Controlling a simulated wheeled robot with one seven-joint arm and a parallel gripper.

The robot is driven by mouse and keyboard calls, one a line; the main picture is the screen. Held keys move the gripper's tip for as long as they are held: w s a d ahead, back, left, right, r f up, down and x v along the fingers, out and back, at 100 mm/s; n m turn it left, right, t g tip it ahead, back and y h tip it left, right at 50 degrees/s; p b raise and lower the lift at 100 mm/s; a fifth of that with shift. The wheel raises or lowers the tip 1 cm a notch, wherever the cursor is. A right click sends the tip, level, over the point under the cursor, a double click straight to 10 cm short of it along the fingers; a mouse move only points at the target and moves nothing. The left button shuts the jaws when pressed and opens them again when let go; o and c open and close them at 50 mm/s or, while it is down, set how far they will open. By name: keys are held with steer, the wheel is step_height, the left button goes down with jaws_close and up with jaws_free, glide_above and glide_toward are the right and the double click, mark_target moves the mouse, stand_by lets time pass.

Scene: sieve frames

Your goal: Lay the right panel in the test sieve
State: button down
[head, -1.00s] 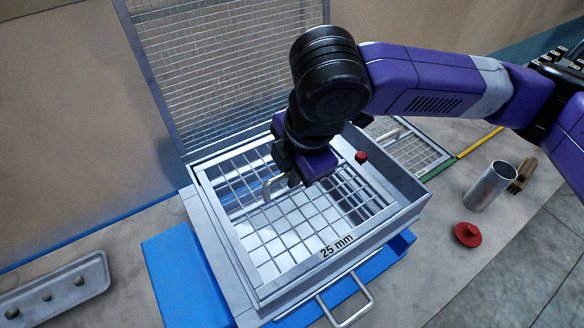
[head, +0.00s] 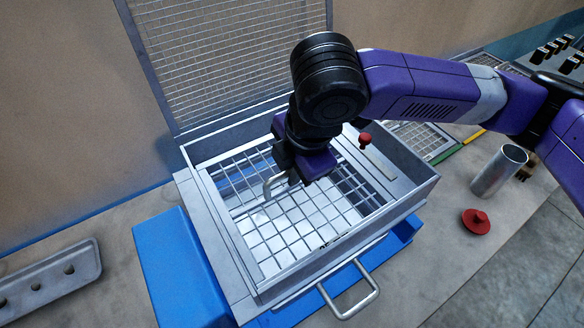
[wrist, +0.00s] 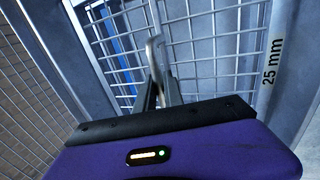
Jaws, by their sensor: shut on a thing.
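The test sieve (head: 218,262) is an open grey metal box on a blue base, with a handle at its front. A wire-mesh panel (head: 280,237) marked "25 mm" lies within its walls in the head view; the front wall partly hides the label. The label is clear on the panel in the wrist view (wrist: 272,62). My gripper (head: 284,184) is shut on the panel's bent metal handle (wrist: 153,52), above the mesh. The panel looks about level. I cannot tell whether it rests on a ledge all round.
A tall mesh screen (head: 225,60) stands upright behind the sieve. Another mesh panel (head: 425,140) lies at the right. A red knob (head: 365,140) shows at the sieve's right side. A metal cylinder (head: 498,170), a red lidlike piece (head: 476,221) and a grey holed tray (head: 45,283) are nearby.

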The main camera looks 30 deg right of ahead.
steer(key=c, duration=1.4)
jaws_free()
steer(key=shift+o, duration=0.2)
steer(key=v, duration=0.7)
steer(key=shift+r, duration=0.4)
steer(key=shift+s, duration=0.15)
